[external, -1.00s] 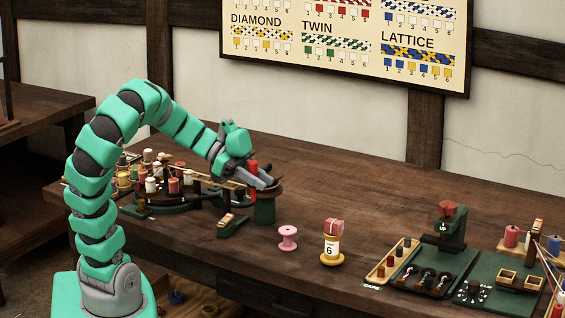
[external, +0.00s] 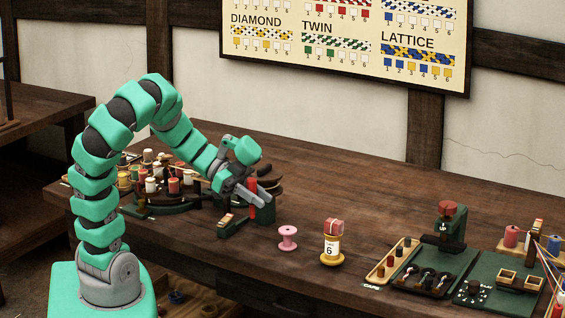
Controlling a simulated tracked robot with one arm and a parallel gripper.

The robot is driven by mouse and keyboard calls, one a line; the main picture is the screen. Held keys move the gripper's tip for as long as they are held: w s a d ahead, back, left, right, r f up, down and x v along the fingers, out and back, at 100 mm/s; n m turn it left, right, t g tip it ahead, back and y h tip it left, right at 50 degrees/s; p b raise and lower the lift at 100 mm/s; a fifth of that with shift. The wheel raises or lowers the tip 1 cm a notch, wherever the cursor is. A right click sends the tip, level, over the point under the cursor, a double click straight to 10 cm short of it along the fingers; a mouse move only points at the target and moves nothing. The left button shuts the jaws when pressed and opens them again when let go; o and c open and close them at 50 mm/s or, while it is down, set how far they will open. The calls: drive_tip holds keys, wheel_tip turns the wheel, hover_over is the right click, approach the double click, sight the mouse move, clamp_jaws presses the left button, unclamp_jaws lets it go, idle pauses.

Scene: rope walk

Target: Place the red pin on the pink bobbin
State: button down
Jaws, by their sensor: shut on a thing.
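My gripper (external: 259,197) is shut on the red pin (external: 252,185), which stands roughly upright between the fingers. The gripper is over the left-middle part of the bench, in front of a dark green stand with a curved brown top. The pink bobbin (external: 288,237) stands upright on the bench to the right of and below the gripper in the picture. The red pin is apart from the bobbin.
A round rack of spools (external: 172,190) is at left. A wooden tray (external: 391,262) and green stations are at right. The bench between is clear.

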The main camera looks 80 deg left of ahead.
drive_tip(key=w, duration=0.3)
drive_tip(key=w+b, duration=0.1)
drive_tip(key=w, duration=0.2)
drive_tip(key=w+f, duration=0.1)
drive_tip(key=w, duration=0.2)
drive_tip(key=shift+a, duration=0.25)
drive_tip(key=shift+w+f+b, duration=0.1)
drive_tip(key=shift+f+b, duration=1.1)
drive_tip(key=shift+f, duration=0.65)
drive_tip(key=shift+r, duration=0.1)
drive_tip(key=c, duration=1.2)
unclamp_jaws()
drive_tip(key=shift+c, duration=0.2)
